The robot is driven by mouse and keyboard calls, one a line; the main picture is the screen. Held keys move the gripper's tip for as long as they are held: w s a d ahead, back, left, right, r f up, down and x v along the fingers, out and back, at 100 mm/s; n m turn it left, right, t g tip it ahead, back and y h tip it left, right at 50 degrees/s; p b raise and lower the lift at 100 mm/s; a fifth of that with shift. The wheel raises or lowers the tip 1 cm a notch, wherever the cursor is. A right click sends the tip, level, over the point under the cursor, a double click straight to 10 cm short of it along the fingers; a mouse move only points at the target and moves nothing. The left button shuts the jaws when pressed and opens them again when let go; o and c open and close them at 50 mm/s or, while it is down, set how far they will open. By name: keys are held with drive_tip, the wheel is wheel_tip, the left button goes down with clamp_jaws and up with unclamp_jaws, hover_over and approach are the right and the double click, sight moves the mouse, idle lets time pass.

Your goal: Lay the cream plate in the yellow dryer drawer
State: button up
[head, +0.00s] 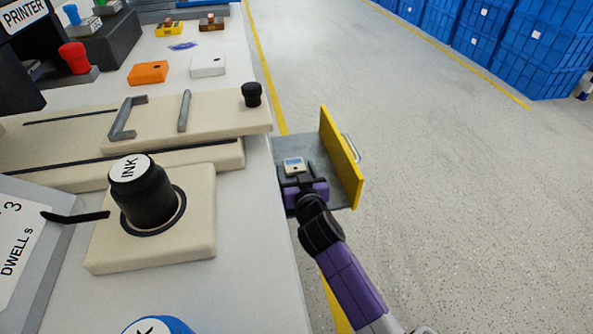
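The yellow dryer drawer (342,160) is pulled out from the right side of the bench, with a yellow front, a grey handle and a dark grey floor. A small cream plate (295,171) with a blue-grey patch on top is over the drawer floor, near the bench side. I cannot tell if it rests on the floor or is just above it. My gripper (294,180), purple and black, reaches in over the drawer right at the near edge of the plate. Its fingertips are too small and covered to show whether they grip the plate.
The white bench (258,290) fills the left, bearing an INK knob (147,195) on a cream block and a beige slide with handles (187,120). An orange block (148,72) and a white block (208,66) lie behind. Blue crates (540,50) stand far right; the floor between is clear.

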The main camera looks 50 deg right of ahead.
drive_tip(key=shift+r, duration=0.1)
drive_tip(key=shift+r, duration=0.2)
drive_tip(key=p+v, duration=0.2)
drive_tip(key=v, duration=1)
drive_tip(key=shift+f+p, duration=0.1)
drive_tip(key=shift+p, duration=0.25)
drive_tip(key=s+a+f+n+t+y, duration=0.15)
drive_tip(key=s+a+n+y, duration=0.35)
drive_tip(key=s+a, duration=0.95)
drive_tip(key=s+a+r+n+y, duration=0.1)
drive_tip(key=s+r+y, duration=0.1)
drive_tip(key=s+r, duration=0.2)
drive_tip(key=s+a+r+y, duration=0.1)
drive_tip(key=s+r, duration=0.3)
drive_tip(key=s, duration=0.6)
drive_tip(key=shift+a+n+y, duration=0.4)
